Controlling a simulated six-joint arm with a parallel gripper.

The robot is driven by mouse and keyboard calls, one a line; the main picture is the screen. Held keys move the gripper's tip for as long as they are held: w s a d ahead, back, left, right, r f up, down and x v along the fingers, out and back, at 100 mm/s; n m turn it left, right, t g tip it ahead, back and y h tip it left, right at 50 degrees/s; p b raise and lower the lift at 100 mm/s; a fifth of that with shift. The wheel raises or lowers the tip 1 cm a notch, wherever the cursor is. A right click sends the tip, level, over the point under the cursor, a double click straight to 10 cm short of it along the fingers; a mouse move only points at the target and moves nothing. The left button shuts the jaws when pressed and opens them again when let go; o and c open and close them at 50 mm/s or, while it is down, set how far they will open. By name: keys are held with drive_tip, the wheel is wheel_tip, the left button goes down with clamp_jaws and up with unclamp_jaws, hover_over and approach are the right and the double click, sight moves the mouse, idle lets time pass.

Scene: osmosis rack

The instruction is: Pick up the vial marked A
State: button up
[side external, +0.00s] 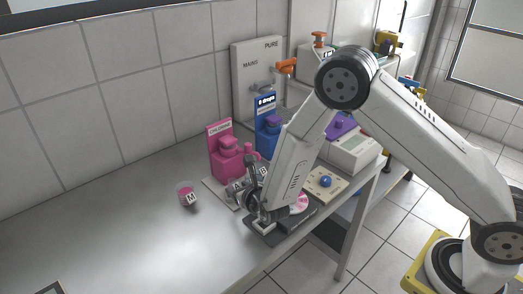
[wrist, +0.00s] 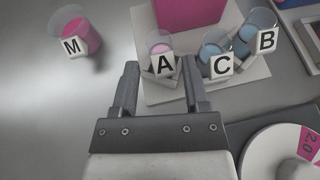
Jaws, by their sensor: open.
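The vial marked A (wrist: 161,62) stands on a pale rack plate in the wrist view, a clear vial with a white label bearing a black A. My gripper (wrist: 159,72) is open, and its two fingers point toward vial A, one to each side in the picture. I cannot tell whether the fingers are level with the vial or touch it. In the side external view my gripper (side external: 254,198) is low over the bench at the rack, and vial A (side external: 238,186) is partly hidden beside it.
Vials C (wrist: 217,58) and B (wrist: 260,36), with bluish contents, stand close to the right of A. Vial M (wrist: 77,38), with pink contents, stands apart on the left. A pink dispenser (side external: 227,160) stands behind the rack (wrist: 144,25). A disc marked 2.0 (wrist: 275,152) is at the lower right.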

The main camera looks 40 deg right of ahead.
sight(236, 188)
drive_tip(key=shift+x, duration=2.1)
drive_tip(key=shift+f, duration=0.15)
clamp_jaws()
